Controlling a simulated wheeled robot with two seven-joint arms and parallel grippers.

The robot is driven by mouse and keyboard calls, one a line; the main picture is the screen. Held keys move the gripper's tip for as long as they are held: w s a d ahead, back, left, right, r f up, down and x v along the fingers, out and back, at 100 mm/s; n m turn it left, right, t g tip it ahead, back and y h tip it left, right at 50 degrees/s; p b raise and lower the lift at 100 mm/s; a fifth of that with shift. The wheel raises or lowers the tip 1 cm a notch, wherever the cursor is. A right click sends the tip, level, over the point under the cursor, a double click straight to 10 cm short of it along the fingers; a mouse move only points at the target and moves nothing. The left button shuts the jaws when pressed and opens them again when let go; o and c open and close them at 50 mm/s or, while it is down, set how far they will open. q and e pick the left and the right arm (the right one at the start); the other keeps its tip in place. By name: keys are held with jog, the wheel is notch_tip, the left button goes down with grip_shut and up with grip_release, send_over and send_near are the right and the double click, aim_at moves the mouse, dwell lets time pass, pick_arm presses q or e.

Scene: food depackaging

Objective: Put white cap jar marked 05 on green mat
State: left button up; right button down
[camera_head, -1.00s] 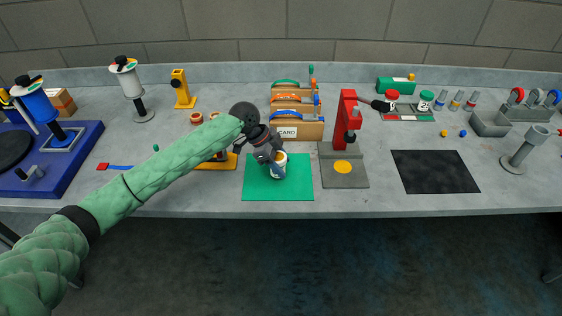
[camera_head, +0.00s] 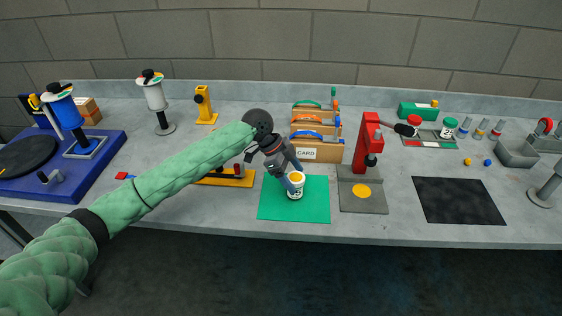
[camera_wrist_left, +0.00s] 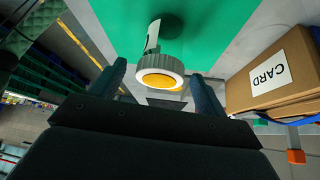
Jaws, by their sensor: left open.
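A white jar (camera_head: 297,191) with a ribbed whitish cap and a yellow-orange top stands upright on the green mat (camera_head: 313,212). The number on it is not readable. In the left wrist view the jar's cap (camera_wrist_left: 160,69) shows between the fingers, with the green mat (camera_wrist_left: 215,25) beneath. My left gripper (camera_head: 291,181) is open, with its fingers close around the cap; I cannot tell whether either finger touches it. My right gripper is not in view.
A wooden card box (camera_head: 315,152) stands just behind the mat. A red press (camera_head: 366,145) on a grey base is close to its right. An orange-based fixture (camera_head: 230,177) lies to the left. A black mat (camera_head: 460,200) farther right is bare.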

pick_arm(q)
jog(key=b+v, duration=0.1)
jog(key=v, duration=0.1)
jog(key=shift+w+a+r, duration=0.15)
jog(key=shift+a+r, duration=0.05)
jog(key=shift+a, duration=0.1)
jog(key=shift+b+v, duration=1.2)
jog(key=shift+v, duration=1.7)
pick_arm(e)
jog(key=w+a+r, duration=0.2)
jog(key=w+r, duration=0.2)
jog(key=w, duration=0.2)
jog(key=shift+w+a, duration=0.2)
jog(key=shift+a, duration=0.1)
pick_arm(q)
jog(key=shift+d, duration=0.1)
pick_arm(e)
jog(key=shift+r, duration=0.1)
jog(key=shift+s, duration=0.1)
